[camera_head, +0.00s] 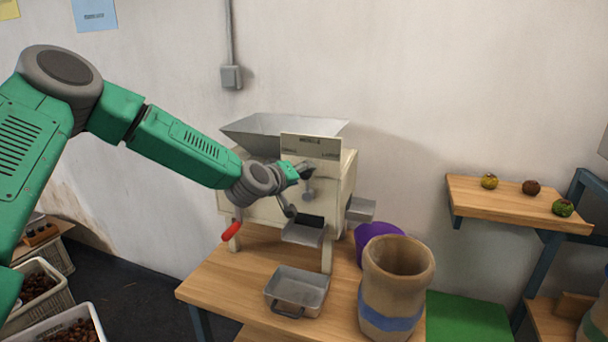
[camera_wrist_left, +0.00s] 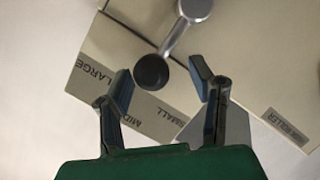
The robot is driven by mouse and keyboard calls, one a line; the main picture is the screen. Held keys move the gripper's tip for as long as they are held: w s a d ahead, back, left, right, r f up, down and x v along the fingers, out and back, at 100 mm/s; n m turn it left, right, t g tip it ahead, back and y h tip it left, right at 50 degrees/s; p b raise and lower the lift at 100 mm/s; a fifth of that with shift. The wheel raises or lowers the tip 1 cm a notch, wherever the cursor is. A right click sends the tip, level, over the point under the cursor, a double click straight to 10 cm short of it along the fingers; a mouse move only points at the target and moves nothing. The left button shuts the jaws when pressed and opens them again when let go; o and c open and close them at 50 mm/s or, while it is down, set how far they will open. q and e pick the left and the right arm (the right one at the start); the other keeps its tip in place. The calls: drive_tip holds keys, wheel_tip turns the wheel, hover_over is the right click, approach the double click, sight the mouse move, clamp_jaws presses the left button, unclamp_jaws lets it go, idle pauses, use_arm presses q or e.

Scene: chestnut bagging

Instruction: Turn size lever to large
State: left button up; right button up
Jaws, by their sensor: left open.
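The cream sorting machine (camera_head: 265,207) stands on the wooden table, with a label plate (camera_head: 310,147) at its upper front. In the left wrist view the size lever (camera_wrist_left: 177,35) is a metal arm ending in a round black knob (camera_wrist_left: 152,72). Grey strips beside it read LARGE (camera_wrist_left: 95,73), MID and SMALL (camera_wrist_left: 168,120). The knob lies over the plate; its exact setting is hard to tell. My left gripper (camera_wrist_left: 162,78) is open, its fingers on either side of the knob with gaps showing. In the head view my left gripper (camera_head: 300,172) is at the machine's front.
A metal tray (camera_head: 297,291), a burlap sack (camera_head: 390,290) and a purple bucket (camera_head: 375,236) stand around the machine's front and right.

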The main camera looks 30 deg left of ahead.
use_arm(q)
drive_tip(key=shift+w+d+f, duration=0.1)
drive_tip(key=shift+w+d, duration=0.1)
drive_tip(key=shift+w, duration=0.45)
drive_tip(key=shift+w+d, duration=0.1)
drive_tip(key=shift+d, duration=0.2)
use_arm(e)
drive_tip(key=shift+d, duration=0.35)
